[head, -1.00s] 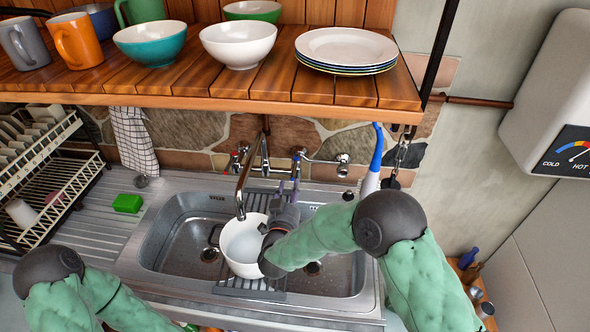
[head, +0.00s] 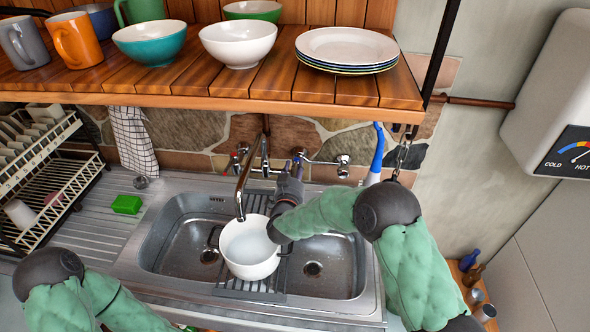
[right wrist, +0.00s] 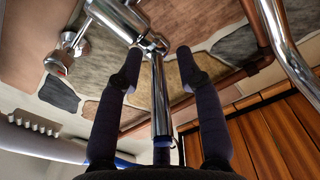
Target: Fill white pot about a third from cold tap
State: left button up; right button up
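The white pot (head: 253,268) stands upright on the dark grid at the sink divider, below the spout (head: 240,200). No water stream shows, and I cannot tell whether the pot holds water. My right gripper (head: 297,158) is at the wall tap, behind and right of the pot. In the right wrist view, its two fingers (right wrist: 159,66) are apart, one on each side of the chrome lever (right wrist: 160,95), which has a blue end. I see gaps between fingers and lever. My left arm is at bottom left; its gripper is outside the frame.
The steel sink has a left bowl (head: 180,245) and a right bowl (head: 335,265), both without objects. A green sponge (head: 126,204) lies on the drainer beside the dish rack (head: 45,185). A wooden shelf (head: 200,95) with dishes overhangs the tap. A blue-handled brush (head: 377,150) hangs at right.

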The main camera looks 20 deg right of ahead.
grip_shut()
jog(key=shift+d, duration=0.1)
jog(key=n+y+b, duration=0.1)
jog(key=t+y+b, duration=0.1)
jog(key=n+y, duration=0.1)
jog(key=shift+d+r+n+b, duration=0.25)
jog(key=shift+d+n+b, duration=0.05)
jog(key=shift+d+b, duration=0.1)
jog(key=shift+o, duration=0.6)
grip_release()
jog(key=shift+r, duration=0.1)
jog(key=shift+s+a, duration=0.1)
